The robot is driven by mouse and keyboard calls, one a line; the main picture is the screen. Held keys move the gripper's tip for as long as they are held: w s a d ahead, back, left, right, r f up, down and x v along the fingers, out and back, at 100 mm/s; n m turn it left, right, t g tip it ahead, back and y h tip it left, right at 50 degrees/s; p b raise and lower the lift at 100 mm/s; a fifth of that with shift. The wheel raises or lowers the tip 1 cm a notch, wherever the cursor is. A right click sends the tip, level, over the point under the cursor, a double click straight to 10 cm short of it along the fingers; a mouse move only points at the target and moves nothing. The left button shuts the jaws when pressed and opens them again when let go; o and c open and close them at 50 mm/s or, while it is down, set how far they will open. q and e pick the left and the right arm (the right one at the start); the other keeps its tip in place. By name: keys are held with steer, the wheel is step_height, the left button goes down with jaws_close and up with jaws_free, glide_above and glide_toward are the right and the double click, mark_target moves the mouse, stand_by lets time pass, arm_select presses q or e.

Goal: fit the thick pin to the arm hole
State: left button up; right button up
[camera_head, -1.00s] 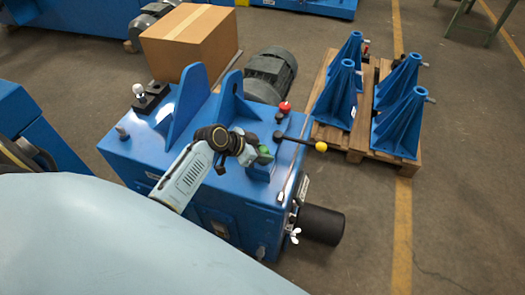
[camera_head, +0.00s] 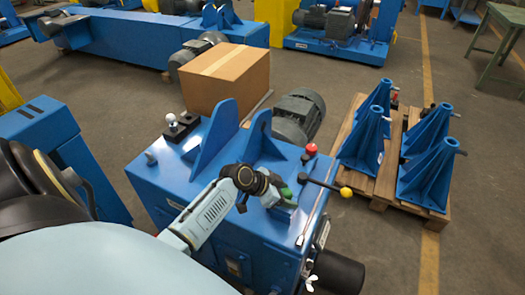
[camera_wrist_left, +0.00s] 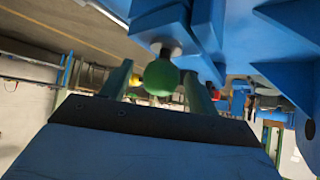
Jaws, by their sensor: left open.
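My left gripper (camera_head: 284,196) is over the top of a blue machine (camera_head: 245,221), near its front right. In the left wrist view, its two fingers (camera_wrist_left: 158,88) are open, one on each side of a green ball knob (camera_wrist_left: 160,77) on a short dark stem from a blue part. I cannot tell whether they touch it. A lever with a yellow knob (camera_head: 346,192) and a red knob (camera_head: 311,148) are just right of the gripper. I cannot make out which part is the thick pin or the arm hole. My right gripper is not in view.
Two blue upright plates (camera_head: 212,137) stand on the machine behind my gripper. A black block with a white ball (camera_head: 171,118) sits at the back left. A cardboard box (camera_head: 226,77), a grey motor (camera_head: 299,113) and a pallet (camera_head: 380,187) of blue brackets stand beyond.

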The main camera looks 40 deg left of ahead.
arm_select(q)
steer(key=p+v, duration=0.2)
steer(key=v, duration=1.1)
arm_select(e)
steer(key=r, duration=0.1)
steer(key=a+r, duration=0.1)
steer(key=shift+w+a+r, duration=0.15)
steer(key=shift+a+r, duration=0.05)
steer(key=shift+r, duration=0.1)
arm_select(q)
steer(key=shift+r, duration=0.15)
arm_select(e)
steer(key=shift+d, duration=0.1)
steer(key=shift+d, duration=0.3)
arm_select(q)
steer(key=shift+s, duration=0.1)
